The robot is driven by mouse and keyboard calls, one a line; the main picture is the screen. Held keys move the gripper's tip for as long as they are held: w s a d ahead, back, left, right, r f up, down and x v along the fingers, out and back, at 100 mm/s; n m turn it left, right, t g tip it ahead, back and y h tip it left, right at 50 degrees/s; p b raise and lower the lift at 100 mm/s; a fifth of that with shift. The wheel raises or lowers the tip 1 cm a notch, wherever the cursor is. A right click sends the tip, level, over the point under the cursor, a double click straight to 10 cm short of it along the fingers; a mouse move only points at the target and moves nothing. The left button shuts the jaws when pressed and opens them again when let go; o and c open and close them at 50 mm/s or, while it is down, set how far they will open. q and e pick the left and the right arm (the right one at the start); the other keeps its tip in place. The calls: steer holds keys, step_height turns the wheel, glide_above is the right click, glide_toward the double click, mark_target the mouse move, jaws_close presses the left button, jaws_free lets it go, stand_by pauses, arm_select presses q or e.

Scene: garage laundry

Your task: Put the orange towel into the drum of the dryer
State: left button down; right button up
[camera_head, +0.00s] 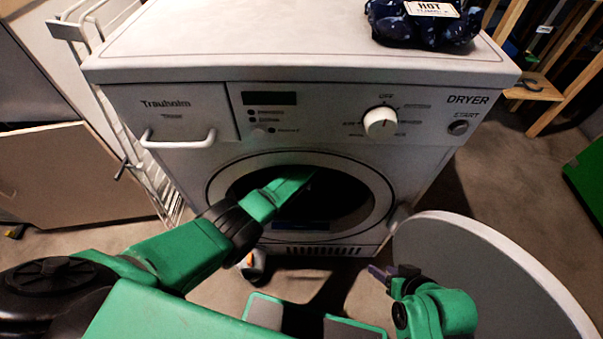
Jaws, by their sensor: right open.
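The white dryer (300,115) stands in front of me with its round front opening uncovered. Its door (480,275) is swung open to the right. The drum (345,195) is dark inside. My left arm reaches from the left into the drum opening; its gripper is hidden in the dark. My right gripper (382,272) is open, low in front of the dryer, just left of the door's edge. I see nothing between its fingers. I cannot make out the orange towel anywhere; the drum's inside is too dark to tell.
A dark patterned bundle with a "HOT" label (425,22) lies on the dryer top. A small white and orange object (252,265) is low by the dryer's front, partly hidden by my arm. A white rack (135,150) stands at left. A wooden shelf (540,85) stands at right.

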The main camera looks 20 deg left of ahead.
arm_select(q)
steer(key=w+b, duration=0.2)
steer(key=b, duration=0.1)
steer(key=w+b, duration=0.1)
steer(key=shift+a+f+b, duration=0.25)
steer(key=shift+a+b, duration=0.05)
steer(key=shift+a, duration=0.05)
step_height(320, 180, down, 4)
steer(key=b, duration=0.4)
steer(key=shift+f, duration=0.1)
steer(key=shift+f+b, duration=0.35)
steer(key=shift+b, duration=0.25)
arm_select(e)
steer(key=w+a+f+m+t+y, duration=0.2)
steer(key=a+f+t+y, duration=0.1)
steer(key=a+f+t, duration=0.55)
arm_select(q)
steer(key=shift+f+b, duration=0.85)
steer(key=shift+r, duration=0.1)
arm_select(e)
steer(key=w+d+r+t, duration=0.1)
steer(key=w+r+t, duration=0.1)
steer(key=w+r, duration=0.5)
steer(key=shift+w+d+r+n+y, duration=0.3)
steer(key=shift+w+d+r+y, duration=0.1)
steer(key=shift+r, duration=0.15)
